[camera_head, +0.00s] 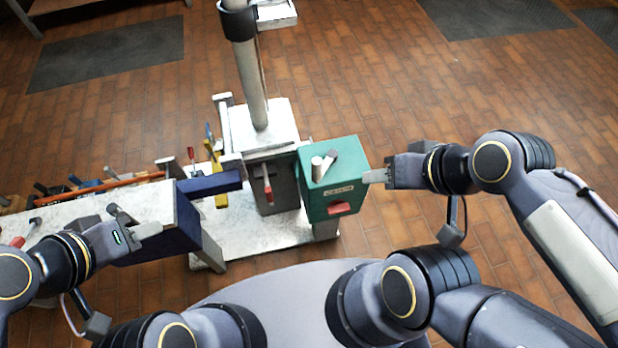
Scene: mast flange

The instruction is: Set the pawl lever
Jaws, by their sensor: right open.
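The pawl lever cannot be told for certain. A short lever with a red grip (267,190) hangs on the grey front of the mast base. A green box (318,196) beside it carries a pale lever piece (328,162) on top and a red handle (340,208) on its front. My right gripper (374,176) is open, its pale fingertips close to the green box's right side; contact cannot be told. My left gripper (148,229) is over the bench at left, away from the box; its finger gap is unclear.
An upright mast (251,85) rises from the white base (266,131). A bench (98,204) with several tools stands at left, a blue beam (209,184) at its right end. Yellow and red-handled tools stand between bench and mast. Brown tiled floor at right is clear.

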